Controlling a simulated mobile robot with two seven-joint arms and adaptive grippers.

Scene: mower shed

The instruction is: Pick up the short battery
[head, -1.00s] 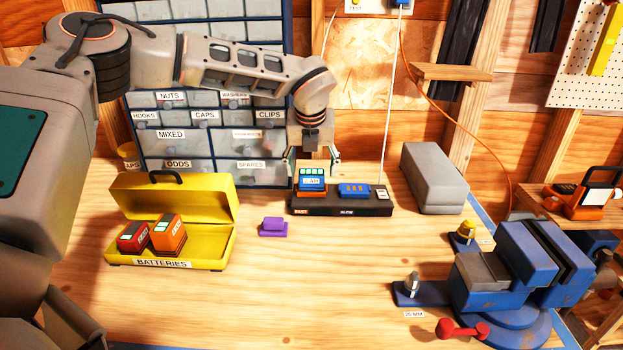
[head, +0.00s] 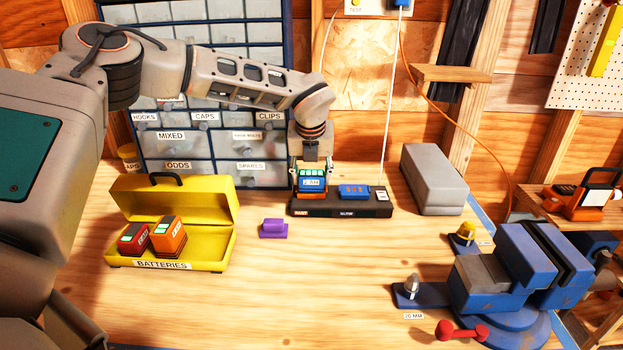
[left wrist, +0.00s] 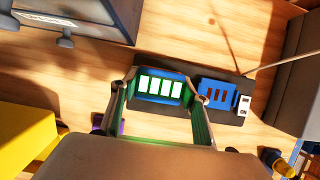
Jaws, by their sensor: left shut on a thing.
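A blue battery (head: 312,184), with a label that seems to read 2 AH and green-lit bars on top, sits on the left, FAST side of the black charger (head: 345,211). It also shows in the left wrist view (left wrist: 160,87). My left gripper (head: 312,173) points down over this battery, with one finger at each side, shut on it. The battery still rests on the charger. A red battery (head: 133,241) and a taller orange battery (head: 168,236) stand in the open yellow box (head: 206,252) labelled BATTERIES. My right gripper is not in view.
A blue slot piece (head: 354,191) is on the charger's SLOW side. A purple block (head: 273,229) lies in front. A grey case (head: 434,179) stands to the right, a blue vise (head: 518,276) front right, and a drawer cabinet (head: 210,148) behind. The front middle of the bench is clear.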

